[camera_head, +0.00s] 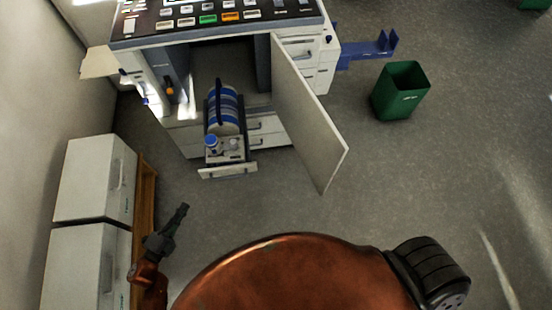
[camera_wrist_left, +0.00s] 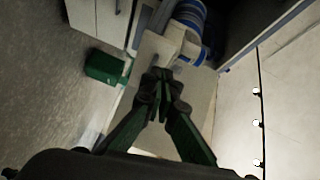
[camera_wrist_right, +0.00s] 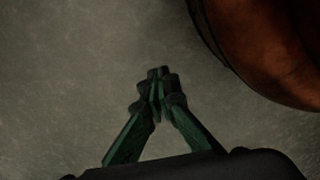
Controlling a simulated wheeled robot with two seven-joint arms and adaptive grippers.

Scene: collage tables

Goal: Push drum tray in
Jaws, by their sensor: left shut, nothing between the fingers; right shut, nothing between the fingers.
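The drum tray (camera_head: 228,170) is pulled out of the front of the machine, with its pale front plate toward me. The blue-and-white striped drum (camera_head: 224,115) lies on it with a dark bar along its top. My left gripper (camera_head: 183,210) is shut and empty, in front of and a little left of the tray, apart from it. In the left wrist view its closed fingertips (camera_wrist_left: 161,75) point toward the striped drum (camera_wrist_left: 188,20). My right gripper (camera_wrist_right: 158,75) is shut and empty over bare floor in the right wrist view. It is outside the head view.
The machine's door (camera_head: 308,115) stands open to the right of the tray. A green bin (camera_head: 400,90) stands at the right. The floor before the tray is clear.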

